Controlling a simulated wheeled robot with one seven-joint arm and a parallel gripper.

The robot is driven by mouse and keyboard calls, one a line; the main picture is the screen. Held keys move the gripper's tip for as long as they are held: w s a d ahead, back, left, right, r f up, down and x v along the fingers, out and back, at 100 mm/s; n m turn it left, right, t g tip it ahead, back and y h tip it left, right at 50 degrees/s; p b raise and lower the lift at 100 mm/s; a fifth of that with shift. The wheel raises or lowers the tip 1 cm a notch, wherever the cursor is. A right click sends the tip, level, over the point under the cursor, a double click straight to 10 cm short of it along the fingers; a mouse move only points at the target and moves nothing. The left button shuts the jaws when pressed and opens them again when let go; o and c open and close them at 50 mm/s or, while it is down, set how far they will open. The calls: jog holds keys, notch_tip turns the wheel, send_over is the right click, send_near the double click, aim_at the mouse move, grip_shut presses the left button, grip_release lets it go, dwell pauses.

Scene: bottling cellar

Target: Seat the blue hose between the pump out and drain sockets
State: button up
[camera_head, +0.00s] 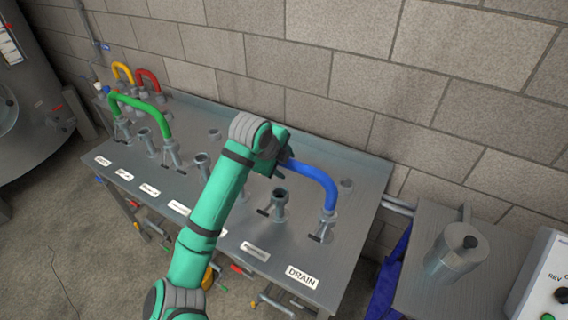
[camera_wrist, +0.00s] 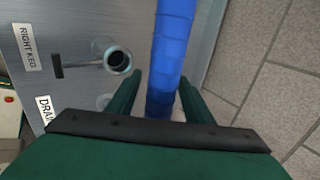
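The blue hose (camera_head: 318,174) is an arched tube. In the head view its right end comes down at the socket behind the DRAIN label (camera_head: 302,277) and looks to be on it. Its left part runs behind my gripper (camera_head: 272,160), so that end and the socket under it are hidden. The pump out label cannot be made out. In the wrist view the blue hose (camera_wrist: 172,50) passes between the two fingers of my gripper (camera_wrist: 160,80). A narrow gap shows between the left finger and the hose, so the fingers look open around it.
An empty socket (camera_head: 280,198) stands beside the hose, labelled RIGHT KEG in the wrist view (camera_wrist: 28,48). A green hose (camera_head: 140,104) arches at the left, with yellow (camera_head: 122,68) and red (camera_head: 150,76) hoses behind. A metal canister (camera_head: 455,252) stands right. The block wall is close behind.

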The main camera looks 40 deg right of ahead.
jog(key=shift+f, duration=0.1)
jog(key=v, duration=1.1)
